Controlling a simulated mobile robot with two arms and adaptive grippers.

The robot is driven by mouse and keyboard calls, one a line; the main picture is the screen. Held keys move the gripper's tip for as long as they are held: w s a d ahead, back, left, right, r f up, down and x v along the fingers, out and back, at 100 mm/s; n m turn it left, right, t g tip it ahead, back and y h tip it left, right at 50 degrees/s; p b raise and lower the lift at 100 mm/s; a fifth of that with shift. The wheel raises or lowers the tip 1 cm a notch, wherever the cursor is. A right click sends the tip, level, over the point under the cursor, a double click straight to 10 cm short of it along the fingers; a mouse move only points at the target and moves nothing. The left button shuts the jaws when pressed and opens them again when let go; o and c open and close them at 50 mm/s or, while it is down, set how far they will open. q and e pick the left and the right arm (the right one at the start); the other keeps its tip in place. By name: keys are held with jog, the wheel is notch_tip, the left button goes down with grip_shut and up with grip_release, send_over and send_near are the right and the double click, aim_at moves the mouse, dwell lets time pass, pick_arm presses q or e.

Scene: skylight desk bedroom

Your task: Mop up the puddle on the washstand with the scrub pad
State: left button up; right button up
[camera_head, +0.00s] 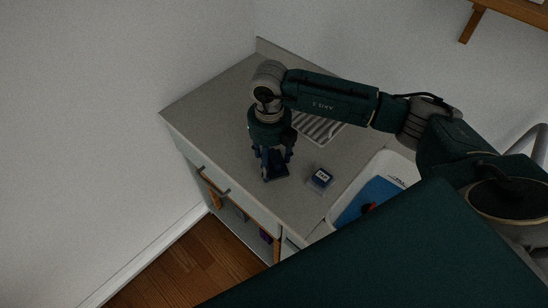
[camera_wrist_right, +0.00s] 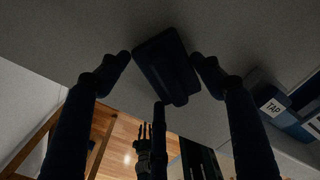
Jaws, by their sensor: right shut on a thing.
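The washstand (camera_head: 215,100) has a speckled grey top and stands against the wall. My right gripper (camera_head: 273,160) points down over the middle of its top, with its fingers closed around a dark blue scrub pad (camera_head: 276,172). In the right wrist view the pad (camera_wrist_right: 167,65) sits between the two fingertips (camera_wrist_right: 165,75). The pad is at or just above the top; I cannot tell if it touches. I cannot make out the puddle; it may be hidden under the pad and gripper.
A striped rack (camera_head: 318,128) lies behind. The top's left part is clear.

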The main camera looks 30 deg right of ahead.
jog(key=shift+a, duration=0.15)
jog(key=shift+a, duration=0.9)
jog(key=shift+d, duration=0.1)
jog(key=shift+d+b, duration=0.3)
jog(key=shift+d, duration=0.65)
jog(key=shift+d, duration=0.1)
jog(key=shift+d, duration=0.9)
jog(key=shift+a, duration=0.15)
